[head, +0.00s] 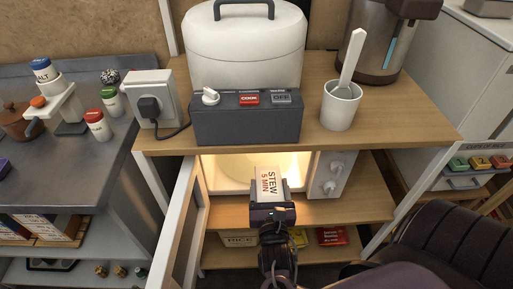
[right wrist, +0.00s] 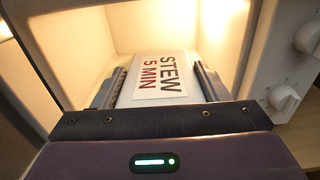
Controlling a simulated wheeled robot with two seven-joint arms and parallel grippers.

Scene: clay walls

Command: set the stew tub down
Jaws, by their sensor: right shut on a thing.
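The stew tub (head: 268,183) is a white tub with a label reading "STEW 5 MIN"; it also shows in the right wrist view (right wrist: 161,77). My right gripper (head: 272,202) is shut on it, with one finger on each side of the tub in the right wrist view. The tub is at the mouth of the lit microwave (head: 328,175), partly inside; the cavity (right wrist: 135,30) glows around it. I cannot tell whether its underside touches the microwave floor. The microwave door (head: 184,225) stands open to the left. My left gripper is not in view.
The wooden shelf top (head: 400,115) lies above the microwave and carries a white cooker (head: 245,50), a control box (head: 245,122), a cup with a spoon (head: 341,106) and a dispenser (head: 385,45). A lower shelf holds a red box (head: 333,236). A grey counter (head: 60,165) is at left.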

